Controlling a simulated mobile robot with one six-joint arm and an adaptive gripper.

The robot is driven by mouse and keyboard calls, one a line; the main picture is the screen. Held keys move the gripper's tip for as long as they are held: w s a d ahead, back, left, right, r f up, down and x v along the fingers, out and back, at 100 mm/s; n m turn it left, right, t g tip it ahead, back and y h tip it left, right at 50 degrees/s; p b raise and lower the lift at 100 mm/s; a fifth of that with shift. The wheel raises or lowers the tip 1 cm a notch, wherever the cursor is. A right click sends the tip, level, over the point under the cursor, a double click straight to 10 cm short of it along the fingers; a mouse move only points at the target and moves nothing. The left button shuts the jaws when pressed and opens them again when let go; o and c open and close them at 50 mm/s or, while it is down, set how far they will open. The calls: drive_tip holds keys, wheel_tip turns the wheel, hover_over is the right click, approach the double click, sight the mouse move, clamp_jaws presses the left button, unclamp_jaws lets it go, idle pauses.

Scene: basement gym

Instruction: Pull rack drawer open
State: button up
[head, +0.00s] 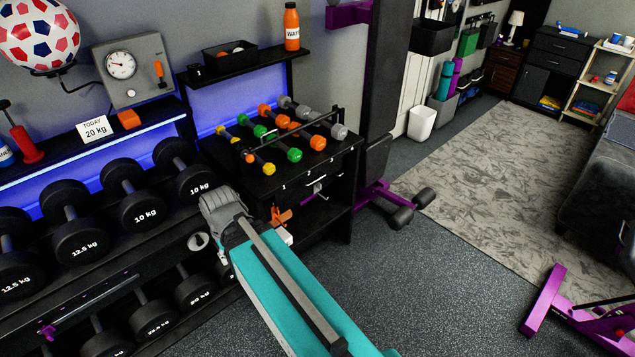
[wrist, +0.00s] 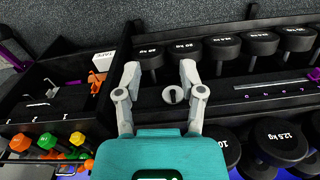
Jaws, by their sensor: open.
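The small rack (head: 345,165) stands in the middle of the head view with small coloured dumbbells on top. Below its top edge is a dark drawer front with a silver handle (head: 315,187). A silver handle (wrist: 42,98) also shows at the left of the wrist view. My gripper (wrist: 160,78) is open and empty, with its fingers wide apart. It points toward the dumbbell rack, to the side of the drawer and apart from the handle.
Heavy dumbbells (head: 82,238) fill the rack at left. A pale round thing (wrist: 173,95) lies beyond my fingers. An orange object (head: 282,217) sits low by the small rack. The floor (head: 440,265) in front is clear.

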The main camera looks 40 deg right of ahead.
drive_tip(key=w+d+f+m+t+y+b, duration=0.3)
drive_tip(key=w+d+f+m+b, duration=0.1)
drive_tip(key=w+d+f+b, duration=0.5)
drive_tip(key=m+t+h+b, duration=0.2)
drive_tip(key=m+t+b, duration=1.1)
drive_tip(key=b, duration=1.2)
approach(317, 180)
drive_tip(key=s, duration=0.2)
drive_tip(key=s+d, duration=0.1)
drive_tip(key=shift+s+r, duration=0.1)
drive_tip(key=shift+r, duration=0.25)
drive_tip(key=w+f, duration=0.1)
drive_tip(key=w, duration=0.3)
drive_tip(key=w+a+f+b, duration=0.1)
drive_tip(key=w, duration=0.4)
drive_tip(key=w+f+b, duration=0.1)
drive_tip(key=w, duration=0.3)
drive_tip(key=shift+w+a, duration=0.15)
drive_tip(key=shift+w, duration=0.1)
